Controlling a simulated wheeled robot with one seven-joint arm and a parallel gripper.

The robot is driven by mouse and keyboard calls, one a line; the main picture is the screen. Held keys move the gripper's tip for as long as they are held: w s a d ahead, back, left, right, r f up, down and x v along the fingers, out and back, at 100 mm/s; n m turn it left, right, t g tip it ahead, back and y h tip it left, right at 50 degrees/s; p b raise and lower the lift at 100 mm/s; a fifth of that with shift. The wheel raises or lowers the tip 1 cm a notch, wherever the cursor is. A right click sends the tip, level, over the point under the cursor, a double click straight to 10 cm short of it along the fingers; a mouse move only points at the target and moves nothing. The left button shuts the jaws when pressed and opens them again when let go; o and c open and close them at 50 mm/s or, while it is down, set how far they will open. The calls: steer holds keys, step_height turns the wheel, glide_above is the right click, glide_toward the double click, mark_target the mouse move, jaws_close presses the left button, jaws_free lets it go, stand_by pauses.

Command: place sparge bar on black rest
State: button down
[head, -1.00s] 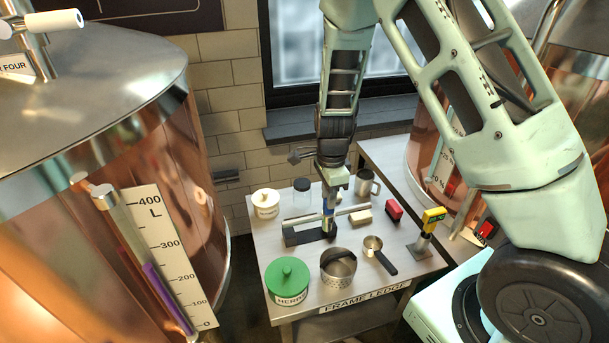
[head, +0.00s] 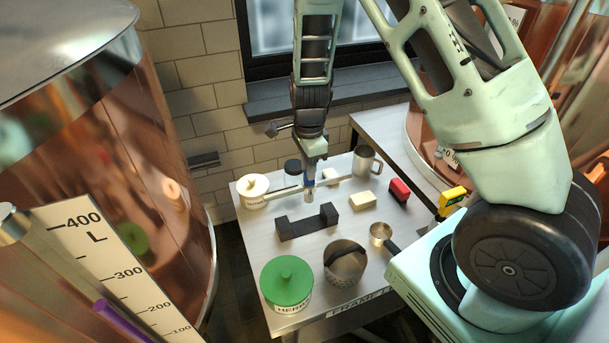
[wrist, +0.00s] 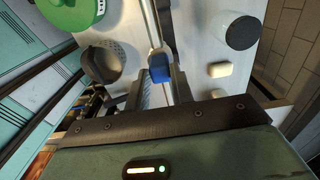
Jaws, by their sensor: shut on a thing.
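The sparge bar (head: 328,182) is a thin silver bar with a blue middle part, which shows clearly in the wrist view (wrist: 159,64). My gripper (head: 309,194) is shut on the bar at this blue part, and the bar runs roughly left to right in the head view. The black rest (head: 307,224) is a low dark block with a raised post at each end. In the head view it stands in front of and below my gripper, with a visible gap, and it is empty. I cannot tell exactly how high the bar is above the table.
A green-lidded herb tin (head: 287,284) and a perforated strainer (head: 345,262) stand in front. Behind are a cream-lidded canister (head: 254,190), a dark-lidded jar (head: 292,170) and a steel mug (head: 367,160). A cream block (head: 362,201), red block (head: 399,190) and small scoop (head: 381,235) lie right.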

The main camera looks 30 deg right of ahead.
mark_target(307, 198)
steer(key=shift+w+d+f+b, duration=0.1)
steer(key=shift+w+f+b, duration=0.15)
steer(key=shift+f+b, duration=0.4)
steer(key=shift+w+f+b, duration=0.2)
steer(key=shift+f+b, duration=0.2)
steer(key=shift+f, duration=0.4)
step_height(307, 198, down, 6)
steer(key=b, duration=0.5)
steer(key=shift+r+b, duration=0.1)
steer(key=shift+b, duration=0.2)
steer(key=shift+f, duration=0.65)
steer(key=shift+f+b, duration=1.05)
steer(key=shift+f, duration=0.25)
steer(key=c, duration=1.6)
jaws_free()
steer(key=shift+o, duration=0.2)
steer(key=o, duration=0.5)
steer(key=shift+o, duration=0.2)
steer(key=shift+s, duration=0.1)
